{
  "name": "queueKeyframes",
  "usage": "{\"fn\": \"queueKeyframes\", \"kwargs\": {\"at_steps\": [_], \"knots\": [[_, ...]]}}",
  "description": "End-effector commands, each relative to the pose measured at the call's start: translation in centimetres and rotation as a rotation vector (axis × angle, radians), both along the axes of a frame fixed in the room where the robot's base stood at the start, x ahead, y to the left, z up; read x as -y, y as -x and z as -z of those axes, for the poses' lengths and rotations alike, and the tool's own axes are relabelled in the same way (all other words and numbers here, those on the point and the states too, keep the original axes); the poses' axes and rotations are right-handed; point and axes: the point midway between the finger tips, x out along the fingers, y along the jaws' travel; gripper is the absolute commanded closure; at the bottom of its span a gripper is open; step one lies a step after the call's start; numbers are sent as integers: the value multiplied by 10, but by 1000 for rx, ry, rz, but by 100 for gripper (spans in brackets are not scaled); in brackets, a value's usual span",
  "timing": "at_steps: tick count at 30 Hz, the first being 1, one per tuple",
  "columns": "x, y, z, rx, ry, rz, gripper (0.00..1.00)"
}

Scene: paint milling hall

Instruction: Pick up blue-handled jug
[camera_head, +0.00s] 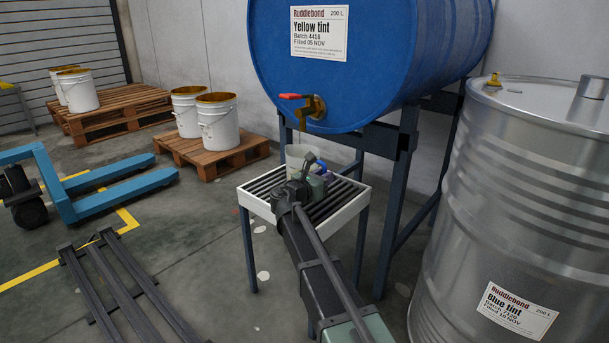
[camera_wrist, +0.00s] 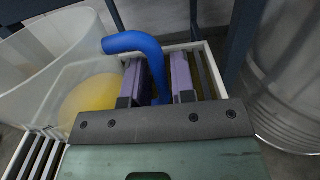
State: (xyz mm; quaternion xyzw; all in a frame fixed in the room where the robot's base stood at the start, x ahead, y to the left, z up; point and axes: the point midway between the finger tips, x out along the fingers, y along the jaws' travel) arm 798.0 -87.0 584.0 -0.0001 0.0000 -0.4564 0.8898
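The blue-handled jug (camera_wrist: 58,75) is a translucent pale container with yellow liquid in its bottom. It stands upright at the left of the wrist view, on the slatted stand (camera_wrist: 45,136). Its blue handle (camera_wrist: 133,42) bends over to the right and runs down between the fingers of my gripper (camera_wrist: 160,80).
A blue drum (camera_head: 380,60) with a red-levered tap (camera_head: 307,105) lies on a frame above the white-rimmed stand (camera_head: 258,206). A steel drum (camera_head: 515,190) stands close at right. Pallets with white buckets (camera_head: 218,122) and a blue pallet truck (camera_head: 110,180) are at left.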

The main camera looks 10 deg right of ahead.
Motion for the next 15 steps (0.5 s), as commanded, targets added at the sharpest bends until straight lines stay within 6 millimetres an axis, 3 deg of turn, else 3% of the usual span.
{"fn": "queueKeyframes", "kwargs": {"at_steps": [7,11,15], "knots": [[4,-3,0,0,0,-1,78],[4,-3,0,0,0,-1,98],[4,-3,0,0,0,-1,100]]}}
